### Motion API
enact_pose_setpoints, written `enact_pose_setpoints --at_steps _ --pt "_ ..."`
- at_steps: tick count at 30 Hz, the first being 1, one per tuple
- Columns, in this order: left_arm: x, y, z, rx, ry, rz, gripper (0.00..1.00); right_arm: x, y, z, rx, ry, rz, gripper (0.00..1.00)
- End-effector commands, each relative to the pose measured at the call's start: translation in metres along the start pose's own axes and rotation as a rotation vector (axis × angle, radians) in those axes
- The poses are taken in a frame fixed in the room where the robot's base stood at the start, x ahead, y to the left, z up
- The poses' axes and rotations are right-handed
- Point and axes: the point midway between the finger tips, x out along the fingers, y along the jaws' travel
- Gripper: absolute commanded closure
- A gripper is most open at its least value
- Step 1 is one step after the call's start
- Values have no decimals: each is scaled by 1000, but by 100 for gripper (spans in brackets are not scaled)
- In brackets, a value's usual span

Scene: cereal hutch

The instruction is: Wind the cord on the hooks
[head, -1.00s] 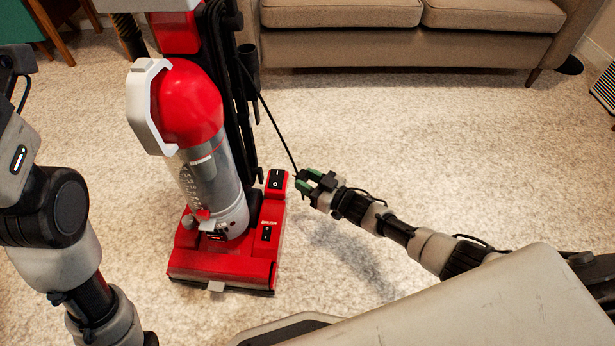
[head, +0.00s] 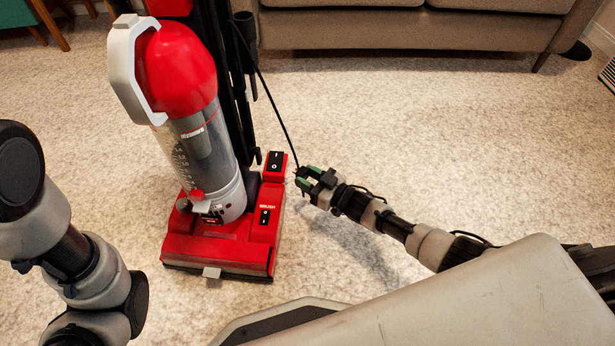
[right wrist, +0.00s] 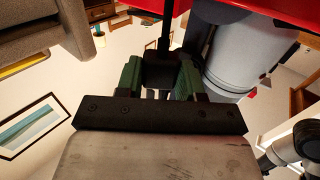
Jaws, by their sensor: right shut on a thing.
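A red upright vacuum cleaner (head: 220,246) stands on the carpet at left of centre in the head view. Its black cord (head: 270,98) runs taut from the dark upper rear part of the cleaner down to my right gripper (head: 304,178). That gripper is shut on the cord's end, just right of the cleaner's base and apart from it. In the right wrist view the green-padded fingers (right wrist: 160,82) hold a black block-like cord end (right wrist: 162,68), with the cord (right wrist: 165,28) leading away from it. I cannot make out the hooks. My left gripper is out of view.
A beige sofa (head: 400,40) stands at the back. Wooden furniture legs (head: 48,25) show at the top left. The pale carpet (head: 420,130) between the sofa and my right arm is clear.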

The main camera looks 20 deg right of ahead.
Motion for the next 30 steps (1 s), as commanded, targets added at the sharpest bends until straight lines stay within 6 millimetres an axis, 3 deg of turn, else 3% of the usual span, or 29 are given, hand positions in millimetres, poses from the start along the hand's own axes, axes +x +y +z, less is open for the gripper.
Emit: enact_pose_setpoints --at_steps 1,6,17,22,24,30 --pt "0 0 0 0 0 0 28 0 0 0 0 1 0 58" --pt "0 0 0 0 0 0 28 0 0 0 0 1 0 32" --pt "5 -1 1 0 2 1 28 -7 0 -1 0 -2 1 32" --pt "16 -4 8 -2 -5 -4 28 -35 0 -4 2 -4 1 32" --pt "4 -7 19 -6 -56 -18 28 -50 0 -4 2 -4 1 32" --pt "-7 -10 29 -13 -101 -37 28 -88 0 -3 1 -4 1 32"
